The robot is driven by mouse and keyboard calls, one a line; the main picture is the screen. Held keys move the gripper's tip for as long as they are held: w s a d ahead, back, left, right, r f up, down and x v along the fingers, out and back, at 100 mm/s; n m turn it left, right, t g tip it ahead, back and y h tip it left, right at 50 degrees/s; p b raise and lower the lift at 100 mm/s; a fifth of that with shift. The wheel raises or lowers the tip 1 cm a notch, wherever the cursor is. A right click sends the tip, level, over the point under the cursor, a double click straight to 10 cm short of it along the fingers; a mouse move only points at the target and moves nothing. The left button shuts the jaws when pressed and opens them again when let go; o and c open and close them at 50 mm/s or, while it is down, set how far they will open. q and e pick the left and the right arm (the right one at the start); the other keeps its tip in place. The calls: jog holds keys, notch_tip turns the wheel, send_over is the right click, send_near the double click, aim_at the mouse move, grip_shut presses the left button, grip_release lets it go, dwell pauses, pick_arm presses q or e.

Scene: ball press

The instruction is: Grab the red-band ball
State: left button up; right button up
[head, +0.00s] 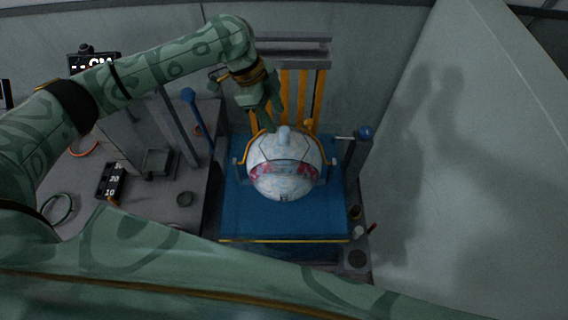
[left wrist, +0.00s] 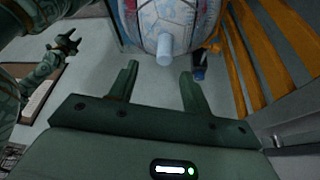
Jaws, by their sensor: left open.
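The red-band ball (head: 284,178) is a large pale ball with dark seams, a red-pink band and a light knob on top. It rests on a blue press bed (head: 245,215). My left gripper (head: 270,122) is just behind and above the ball near its knob. In the left wrist view, my left gripper (left wrist: 159,69) is open, with nothing between its fingers. There the ball (left wrist: 172,17) fills the top centre, and its knob (left wrist: 165,48) points toward the gap, just beyond the fingertips. My right gripper (left wrist: 64,45) shows small at the left; its jaw state is unclear.
Orange bars (head: 291,95) stand behind the ball; they rise close at the right in the left wrist view. Blue-topped posts (head: 364,132) flank the bed. A grey bench (head: 150,205) with small items lies to the left. A pale wall (head: 470,180) closes the right side.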

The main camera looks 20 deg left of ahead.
aim_at(281, 128)
pick_arm(q)
jog(key=f, duration=0.1)
jog(key=w+d+f, duration=0.1)
jog(key=f, duration=0.1)
jog(key=shift+w, duration=0.3)
jog(key=shift+s+d+f, duration=0.2)
jog(key=shift+s+f, duration=0.15)
jog(key=shift+f, duration=0.3)
jog(key=x, duration=0.3)
jog(key=shift+s+f+b, duration=0.1)
jog(key=shift+f+b, duration=0.2)
jog(key=shift+b, duration=0.1)
jog(key=shift+f, duration=0.15)
pick_arm(e)
jog(key=shift+w+d+f, duration=0.1)
jog(key=shift+w+f, duration=0.15)
jog(key=shift+w, duration=0.35)
jog(key=shift+w+d+f, duration=0.1)
jog(key=shift+w+f, duration=0.1)
jog(key=shift+w, duration=0.35)
pick_arm(q)
jog(key=c, duration=1)
grip_shut()
pick_arm(e)
jog(key=shift+w, duration=0.2)
